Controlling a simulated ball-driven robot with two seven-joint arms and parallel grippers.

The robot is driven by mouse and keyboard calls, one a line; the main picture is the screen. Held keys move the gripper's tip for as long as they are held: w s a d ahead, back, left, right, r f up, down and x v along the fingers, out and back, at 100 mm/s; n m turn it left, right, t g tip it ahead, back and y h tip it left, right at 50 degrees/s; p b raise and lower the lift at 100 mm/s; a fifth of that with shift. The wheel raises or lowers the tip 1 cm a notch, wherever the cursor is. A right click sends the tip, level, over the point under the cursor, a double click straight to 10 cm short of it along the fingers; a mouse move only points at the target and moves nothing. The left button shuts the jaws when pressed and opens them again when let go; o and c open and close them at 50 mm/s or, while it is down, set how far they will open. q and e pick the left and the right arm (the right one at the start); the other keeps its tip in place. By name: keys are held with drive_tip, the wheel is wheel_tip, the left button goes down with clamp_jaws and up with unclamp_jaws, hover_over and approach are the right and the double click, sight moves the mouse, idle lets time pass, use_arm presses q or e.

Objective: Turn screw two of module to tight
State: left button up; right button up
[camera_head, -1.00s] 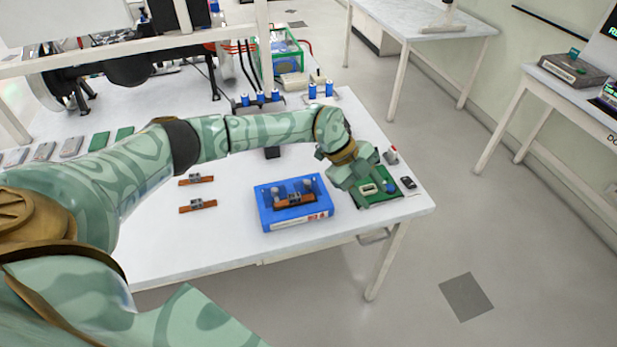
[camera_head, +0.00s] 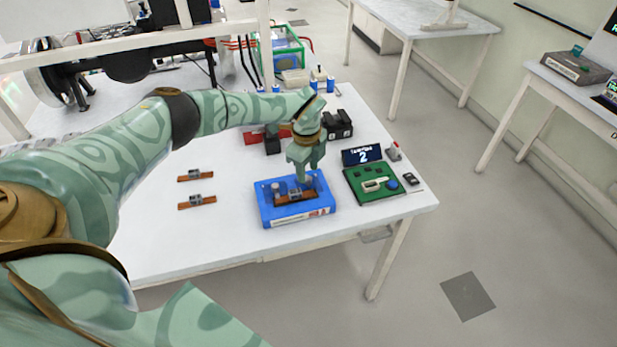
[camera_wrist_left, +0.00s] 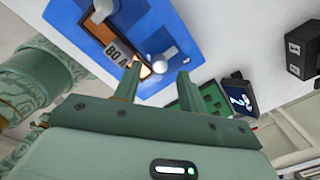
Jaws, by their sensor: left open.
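A brown module (camera_head: 290,198) with grey parts on top sits in the blue fixture (camera_head: 268,214) on the white table. Two pale grey lever-like screw heads show there, one at the module's far end (camera_wrist_left: 103,10) and one nearer my fingers (camera_wrist_left: 162,62). My left gripper (camera_head: 304,180) points down over the module's right end. In the wrist view its open fingers (camera_wrist_left: 156,78) sit around or just short of the nearer screw head; contact is not clear. My right gripper is not in view.
A green board (camera_head: 375,184) with a small display (camera_head: 362,156) reading 2 stands to the right. Black blocks (camera_head: 338,126) are behind the fixture. Two brown modules (camera_head: 197,201) lie to the left. The table's front edge is close.

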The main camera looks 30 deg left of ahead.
sight(307, 178)
use_arm(q)
drive_tip(key=shift+f+b, duration=0.3)
drive_tip(key=shift+f, duration=1.15)
clamp_jaws()
